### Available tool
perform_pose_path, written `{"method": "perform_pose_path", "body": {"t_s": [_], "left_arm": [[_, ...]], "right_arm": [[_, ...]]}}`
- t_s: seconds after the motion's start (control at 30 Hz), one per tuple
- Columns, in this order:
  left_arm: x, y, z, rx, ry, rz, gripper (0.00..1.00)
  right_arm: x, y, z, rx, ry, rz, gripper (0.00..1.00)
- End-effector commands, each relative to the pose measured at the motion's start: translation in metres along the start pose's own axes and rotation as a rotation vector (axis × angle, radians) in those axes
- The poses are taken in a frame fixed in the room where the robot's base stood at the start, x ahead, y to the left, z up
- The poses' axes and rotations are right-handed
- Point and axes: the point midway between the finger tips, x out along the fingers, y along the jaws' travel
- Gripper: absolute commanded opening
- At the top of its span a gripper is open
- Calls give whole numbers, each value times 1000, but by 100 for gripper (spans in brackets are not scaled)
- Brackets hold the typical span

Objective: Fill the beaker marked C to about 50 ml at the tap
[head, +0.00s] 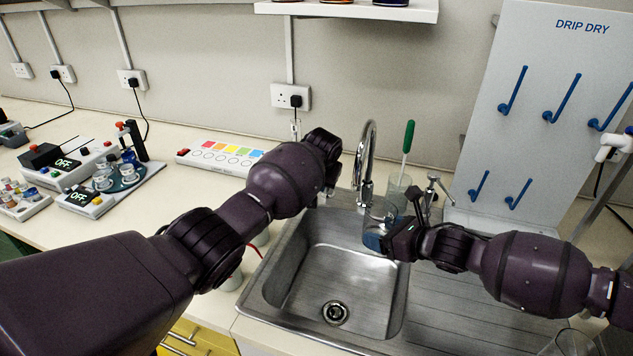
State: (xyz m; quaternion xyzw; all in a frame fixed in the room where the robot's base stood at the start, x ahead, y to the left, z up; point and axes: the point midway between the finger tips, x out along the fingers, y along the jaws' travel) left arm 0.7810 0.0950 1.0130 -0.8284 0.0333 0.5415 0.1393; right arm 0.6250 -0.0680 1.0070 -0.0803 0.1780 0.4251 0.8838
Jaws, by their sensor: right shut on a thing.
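My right gripper (384,240) is shut on a small clear beaker (371,238) with a bluish tint, over the right side of the sink. I cannot make out a water stream. My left gripper (329,190) is at the sink's back left edge, left of the tap; its fingers are small and partly hidden, and I see nothing clearly held.
The steel sink (320,285) is empty around its drain. A glass with a green-handled brush (407,140) and a cross-handled valve (434,190) stand behind my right gripper. A drip-dry rack (540,120) is at right. A glass (570,344) stands at the bottom right.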

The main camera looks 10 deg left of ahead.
Motion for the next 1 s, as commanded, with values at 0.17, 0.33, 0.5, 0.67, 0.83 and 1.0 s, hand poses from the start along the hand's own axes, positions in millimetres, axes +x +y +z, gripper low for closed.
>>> {"method": "perform_pose_path", "body": {"t_s": [0.17, 0.33, 0.5, 0.67, 0.83, 1.0], "left_arm": [[0, 2, 0, -13, -2, -4, 0], [0, 2, 0, -14, -3, -4, 0], [0, 2, 0, -14, -3, -3, 24], [0, 2, 0, -12, -2, -3, 40], [0, 1, 0, -11, -2, -4, 40], [-4, 1, 0, -11, -1, -3, 40]], "right_arm": [[0, 0, 0, 0, -1, 0, 47], [0, 0, 0, 0, -1, 0, 47], [0, 0, 0, 0, -1, 0, 47], [0, 0, 0, 0, -1, 0, 47], [0, 0, 1, 0, -1, 0, 47], [0, 0, 1, 0, -1, 0, 47]]}}
